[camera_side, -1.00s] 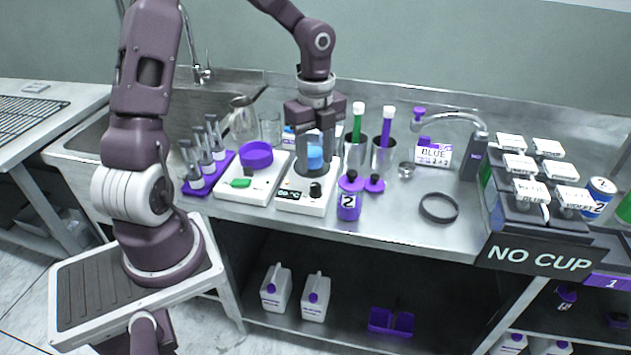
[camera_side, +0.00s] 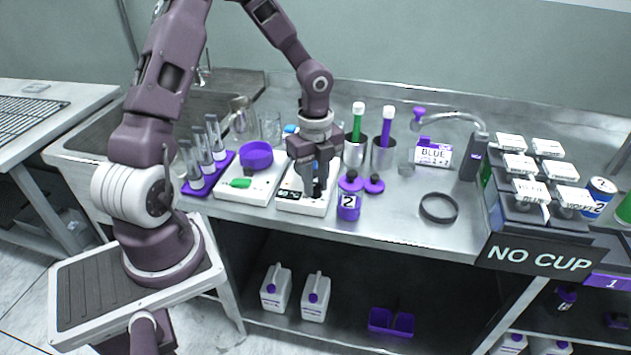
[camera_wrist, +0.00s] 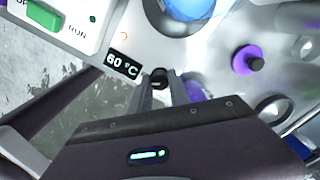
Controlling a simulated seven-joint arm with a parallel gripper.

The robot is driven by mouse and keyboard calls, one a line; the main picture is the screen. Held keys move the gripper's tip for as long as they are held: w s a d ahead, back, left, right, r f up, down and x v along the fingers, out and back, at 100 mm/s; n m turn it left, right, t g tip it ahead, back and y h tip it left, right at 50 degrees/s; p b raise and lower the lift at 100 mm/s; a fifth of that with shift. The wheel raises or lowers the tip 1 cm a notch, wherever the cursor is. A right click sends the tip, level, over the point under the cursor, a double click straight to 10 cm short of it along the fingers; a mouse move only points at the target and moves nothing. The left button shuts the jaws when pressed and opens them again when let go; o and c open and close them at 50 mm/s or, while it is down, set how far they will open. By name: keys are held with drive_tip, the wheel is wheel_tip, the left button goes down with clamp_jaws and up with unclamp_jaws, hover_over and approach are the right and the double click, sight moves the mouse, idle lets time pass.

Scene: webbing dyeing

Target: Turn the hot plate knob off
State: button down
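The white hot plate (camera_side: 305,208) stands near the front of the steel bench. Its black display reads 60 °C in the wrist view (camera_wrist: 122,64). Its black knob (camera_wrist: 160,78) shows just beyond my fingertips in the wrist view; in the side view my fingers partly hide it. My gripper (camera_side: 316,188) points down over the front of the hot plate. Its two fingers (camera_wrist: 162,88) are apart, one on each side of the knob, with a gap visible. I cannot tell whether either finger touches it. A vessel with blue contents (camera_wrist: 187,6) sits on the plate behind the knob.
A purple bottle labelled 2 (camera_side: 348,206) stands close on the right. Metal cups (camera_side: 383,156) are behind.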

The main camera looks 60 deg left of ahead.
drive_tip(key=shift+n, duration=0.3)
drive_tip(key=n, duration=1.3)
drive_tip(key=shift+n, duration=0.3)
drive_tip(key=n, duration=0.9)
drive_tip(key=shift+n, duration=0.5)
drive_tip(key=c, duration=1.2)
unclamp_jaws()
